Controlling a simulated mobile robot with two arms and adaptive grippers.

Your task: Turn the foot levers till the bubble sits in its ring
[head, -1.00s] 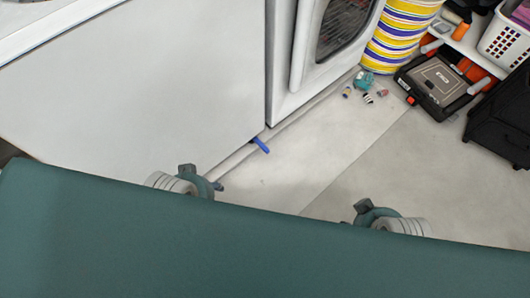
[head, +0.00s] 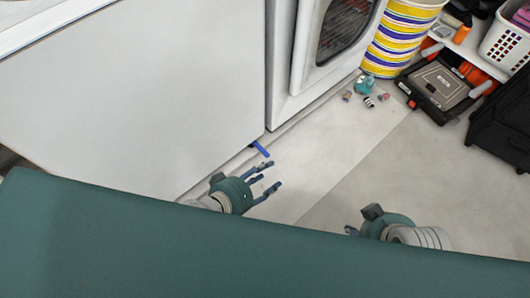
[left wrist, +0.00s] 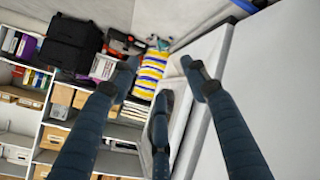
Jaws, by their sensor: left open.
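A blue foot lever (head: 260,148) sticks out onto the floor from under the white appliances, near the seam between the plain panel and the machine with the round door (head: 345,28). My left gripper (head: 268,177) is open and empty, low over the floor just in front of the lever, its fingers pointing right. I see no contact with the lever. In the left wrist view its spread fingers (left wrist: 157,75) have nothing between them. My right gripper (head: 351,230) is lower right; its fingers are mostly hidden. No bubble or ring is in view.
A striped bin (head: 402,35) stands beyond the machine, with small loose items (head: 367,91) on the floor before it. A black case (head: 440,88) and a white basket (head: 507,40) are at the right. The pale floor between is clear. Shelving (left wrist: 65,120) shows in the left wrist view.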

